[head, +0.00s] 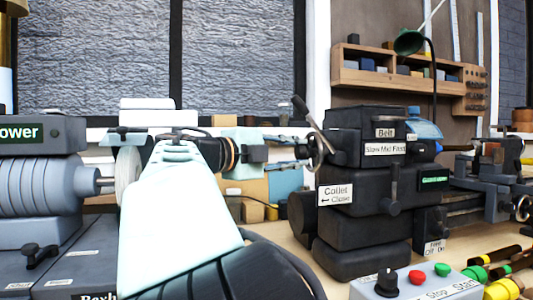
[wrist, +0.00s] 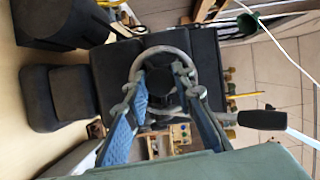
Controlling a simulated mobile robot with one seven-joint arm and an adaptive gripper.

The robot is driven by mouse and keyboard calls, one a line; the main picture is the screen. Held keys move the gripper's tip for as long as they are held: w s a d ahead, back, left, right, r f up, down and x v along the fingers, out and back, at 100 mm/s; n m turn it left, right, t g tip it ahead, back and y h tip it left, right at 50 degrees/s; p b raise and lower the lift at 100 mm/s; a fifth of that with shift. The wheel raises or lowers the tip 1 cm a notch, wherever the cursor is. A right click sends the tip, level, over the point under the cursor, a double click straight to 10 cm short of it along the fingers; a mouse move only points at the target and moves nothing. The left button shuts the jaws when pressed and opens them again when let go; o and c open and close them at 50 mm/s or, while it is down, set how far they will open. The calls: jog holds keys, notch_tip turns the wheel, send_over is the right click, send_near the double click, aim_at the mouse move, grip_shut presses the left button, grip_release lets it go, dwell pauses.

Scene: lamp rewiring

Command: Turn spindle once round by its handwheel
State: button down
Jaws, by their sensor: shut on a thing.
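The handwheel (head: 317,148) is a grey ring at the left end of the dark headstock (head: 368,150). In the wrist view the ring (wrist: 160,50) faces me, with a dark round hub in its middle. My gripper (head: 303,151) reaches in from the left. The spindle behind the wheel is hidden. My pale arm covers part of the bench in the head view.
A lever with a black grip (head: 299,103) rises close to the wheel; it also shows in the wrist view (wrist: 262,119). A green lamp (head: 409,42) hangs above. A control box (head: 415,286) with buttons stands at the front. A grey machine (head: 40,185) is at the left.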

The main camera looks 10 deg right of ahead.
dwell(0.6)
jog(key=c, duration=1.6)
grip_release()
jog(key=v, duration=1.2)
